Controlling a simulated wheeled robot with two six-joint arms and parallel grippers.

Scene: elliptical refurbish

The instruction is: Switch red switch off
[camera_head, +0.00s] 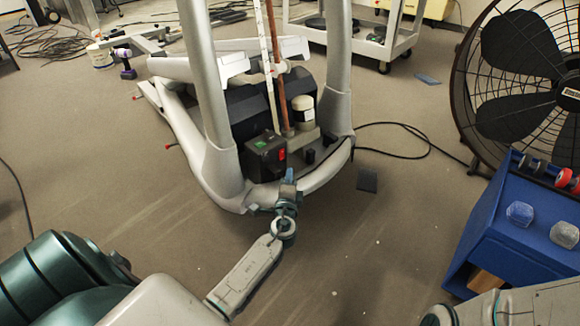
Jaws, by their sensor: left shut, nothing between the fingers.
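The red switch (282,155) is a small red rocker on the front face of a black box (262,162) at the base of the grey elliptical frame (222,165). The box also has a green patch on top. My left gripper (289,174) is shut and empty. In the picture its fingertips are just below the red switch, in front of the box. I cannot tell whether they touch anything. Which way the switch is tipped is too small to tell. A part of my right arm shows at the bottom right, but its gripper is out of view.
A black cable (405,130) lies on the floor right of the elliptical. A white cart (385,45) stands behind. The floor in front is mostly clear.

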